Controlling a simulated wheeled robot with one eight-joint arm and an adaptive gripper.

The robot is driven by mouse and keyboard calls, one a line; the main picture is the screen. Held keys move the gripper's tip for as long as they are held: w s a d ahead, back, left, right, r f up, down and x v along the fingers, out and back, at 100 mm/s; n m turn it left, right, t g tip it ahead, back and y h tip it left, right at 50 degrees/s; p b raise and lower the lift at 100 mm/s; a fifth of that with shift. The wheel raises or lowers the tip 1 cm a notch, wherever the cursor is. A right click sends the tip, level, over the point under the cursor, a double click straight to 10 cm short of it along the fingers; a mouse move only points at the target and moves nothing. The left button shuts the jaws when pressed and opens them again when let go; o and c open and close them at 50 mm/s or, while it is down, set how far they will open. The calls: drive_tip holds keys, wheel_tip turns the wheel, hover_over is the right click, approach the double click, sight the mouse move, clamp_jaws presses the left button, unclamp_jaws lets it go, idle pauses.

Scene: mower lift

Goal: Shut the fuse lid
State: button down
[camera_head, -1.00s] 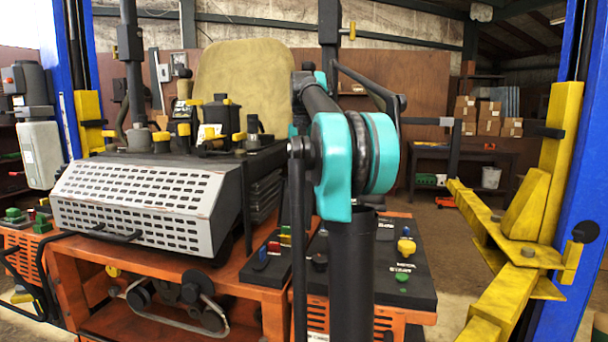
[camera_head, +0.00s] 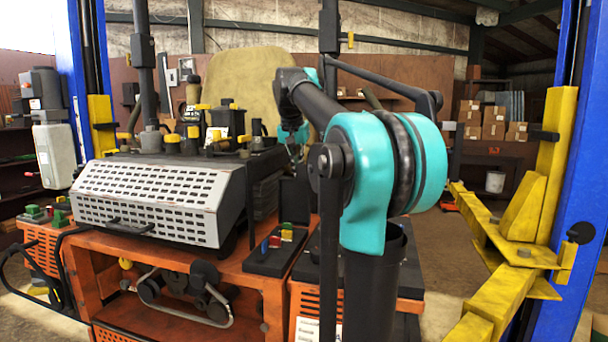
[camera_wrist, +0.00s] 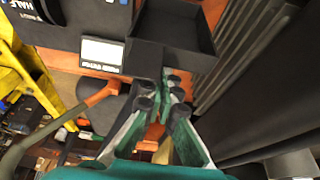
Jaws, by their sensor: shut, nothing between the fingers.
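My gripper (camera_wrist: 163,82) is shut and empty in the wrist view, its fingertips close to the edge of a black, shallow, hollow box shape (camera_wrist: 178,35). I take this to be the fuse lid, but cannot tell whether the fingers touch it. In the head view a dark upright panel (camera_head: 295,200), likely the same lid, stands open behind a black fuse base (camera_head: 268,260) with red, yellow, green and blue fuses (camera_head: 287,233).
A white label (camera_wrist: 101,53) lies beside the box shape. The mower's orange body (camera_head: 160,255) carries a white slotted cover (camera_head: 150,198) and a tan seat (camera_head: 235,85).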

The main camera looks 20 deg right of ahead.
drive_tip(key=s+a+f+t+h, duration=0.2)
drive_tip(key=s+a+f+t, duration=0.1)
drive_tip(key=s, duration=0.2)
drive_tip(key=s+a+f+t+h, duration=0.2)
drive_tip(key=s+a+t+h, duration=0.1)
drive_tip(key=s+a+t, duration=0.1)
drive_tip(key=s+a+f+t+h, duration=0.2)
drive_tip(key=s+a+f+t, duration=0.1)
drive_tip(key=s, duration=0.3)
drive_tip(key=shift+s+a+f+t+h, duration=0.3)
drive_tip(key=shift+f+t+h, duration=0.1)
drive_tip(key=shift+t, duration=0.3)
drive_tip(key=shift+s+a+f, duration=0.2)
drive_tip(key=shift+s+f, duration=0.1)
drive_tip(key=shift+f, duration=0.45)
drive_tip(key=shift+s+a+f, duration=0.15)
drive_tip(key=shift+s+f, duration=0.1)
drive_tip(key=shift+f, duration=0.5)
